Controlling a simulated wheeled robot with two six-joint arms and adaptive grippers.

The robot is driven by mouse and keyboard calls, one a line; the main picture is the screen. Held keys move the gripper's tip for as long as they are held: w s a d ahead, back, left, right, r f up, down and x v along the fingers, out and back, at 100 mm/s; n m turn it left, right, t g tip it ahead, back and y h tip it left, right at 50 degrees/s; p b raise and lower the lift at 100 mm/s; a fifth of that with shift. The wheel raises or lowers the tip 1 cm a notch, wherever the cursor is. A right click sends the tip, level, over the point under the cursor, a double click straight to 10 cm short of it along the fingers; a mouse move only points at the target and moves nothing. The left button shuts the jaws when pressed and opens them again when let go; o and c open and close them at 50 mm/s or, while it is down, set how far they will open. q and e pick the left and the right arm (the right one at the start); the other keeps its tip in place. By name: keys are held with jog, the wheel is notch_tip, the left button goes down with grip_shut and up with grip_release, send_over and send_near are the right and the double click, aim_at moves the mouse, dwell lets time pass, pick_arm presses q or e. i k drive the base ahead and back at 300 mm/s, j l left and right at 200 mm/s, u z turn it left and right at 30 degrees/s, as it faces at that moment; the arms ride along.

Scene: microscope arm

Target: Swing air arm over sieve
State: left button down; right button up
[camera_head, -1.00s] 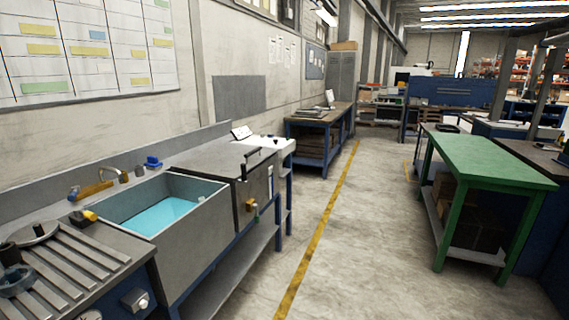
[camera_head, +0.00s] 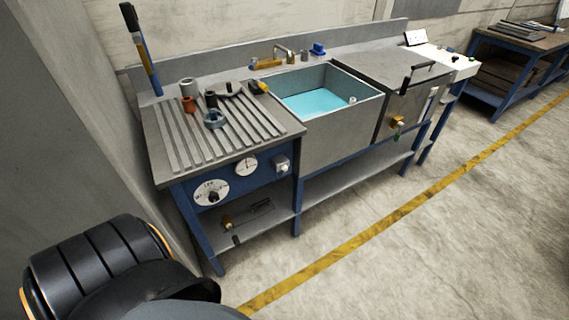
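A slim upright arm (camera_head: 140,48), blue with a black top, stands at the back left corner of the ribbed metal draining top (camera_head: 170,160); it may be the air arm. On that top are a dark ring-shaped part (camera_head: 214,119), a flat round metal piece (camera_head: 229,89), a reddish cup (camera_head: 189,104) and a grey cup (camera_head: 188,86). I cannot tell which of these, if any, is the sieve. A black, orange-ringed part of my own arm fills the lower left. Neither of my grippers is in view.
A sink (camera_head: 315,103) with blue water adjoins the ribbed top, with a lidded metal box (camera_head: 392,72) beyond it. The bench front has dials (camera_head: 211,192). A grey wall surface (camera_head: 60,120) closes the left side. Open floor with a yellow line (camera_head: 400,212) lies at right.

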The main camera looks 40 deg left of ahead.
aim_at(129, 12)
jog(key=u, duration=2.1)
